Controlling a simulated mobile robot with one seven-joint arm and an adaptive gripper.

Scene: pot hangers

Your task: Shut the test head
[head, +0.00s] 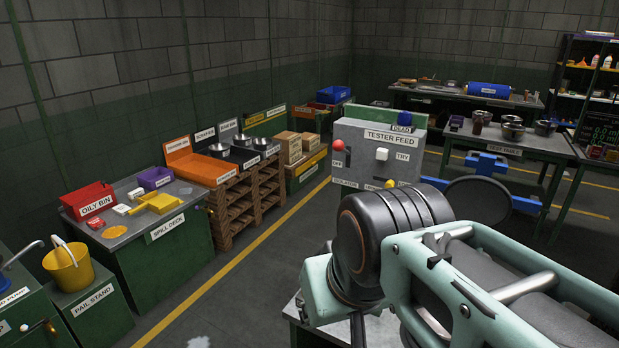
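A grey tester cabinet (355,150) labelled TESTER FEED stands at the middle of the head view. It carries a red-knobbed lever (338,146) by the OFF mark, a white knob (382,154) by the TRY mark and a yellow knob (390,184) low on its front. To its right is a dark round disc (480,202) with blue arms (487,161) around it. This may be the test head; I cannot tell whether it is open or shut. My arm fills the lower right and hides part of this area. My gripper is not visible.
A spill deck (130,231) with a red oily bin (88,199) stands at the left, near a yellow pail (68,264). A test table (510,138) with several pots is behind the disc.

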